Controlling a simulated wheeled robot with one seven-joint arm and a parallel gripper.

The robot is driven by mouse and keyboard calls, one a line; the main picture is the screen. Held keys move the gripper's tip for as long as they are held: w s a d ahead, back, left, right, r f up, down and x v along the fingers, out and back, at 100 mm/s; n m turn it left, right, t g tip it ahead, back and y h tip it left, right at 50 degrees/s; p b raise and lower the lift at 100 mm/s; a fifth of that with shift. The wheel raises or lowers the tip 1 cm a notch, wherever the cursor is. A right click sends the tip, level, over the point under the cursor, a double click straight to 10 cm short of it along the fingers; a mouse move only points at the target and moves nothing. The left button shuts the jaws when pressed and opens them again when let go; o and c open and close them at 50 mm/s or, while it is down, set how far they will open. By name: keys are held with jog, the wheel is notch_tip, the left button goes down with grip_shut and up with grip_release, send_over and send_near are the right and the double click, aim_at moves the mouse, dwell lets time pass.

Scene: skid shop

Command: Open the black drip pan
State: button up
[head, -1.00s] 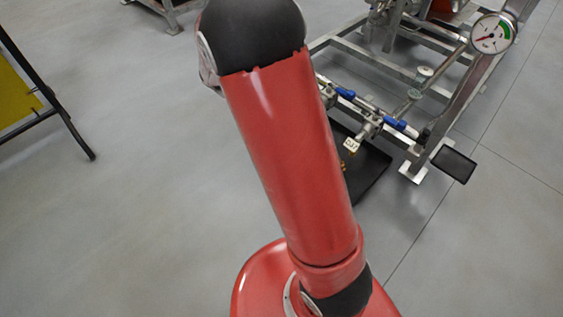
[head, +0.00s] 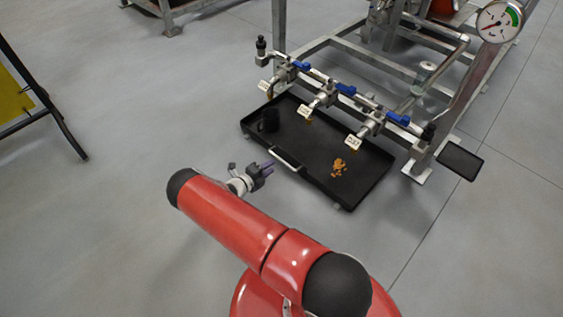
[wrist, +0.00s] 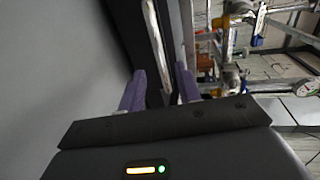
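The black drip pan (head: 325,187) lies low under the valve row of the metal skid, with a pale bar handle (head: 286,160) on its near edge. My gripper (head: 270,166) is just left of the handle, low in front of the pan. In the wrist view my gripper's two purple fingers (wrist: 161,90) are apart, with the pale handle (wrist: 156,42) lined up between them. I cannot tell whether either finger touches it.
Blue-handled valves with white tags (head: 345,89) hang above the pan on the skid frame (head: 360,52). A gauge (head: 499,21) is at the upper right, and a small black plate (head: 459,161) is at the right. A yellow sign stand (head: 12,95) stands left. Floor before the pan is clear.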

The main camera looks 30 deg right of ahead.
aim_at(282, 160)
jog(key=x, duration=0.7)
jog(key=shift+d, duration=0.3)
grip_shut()
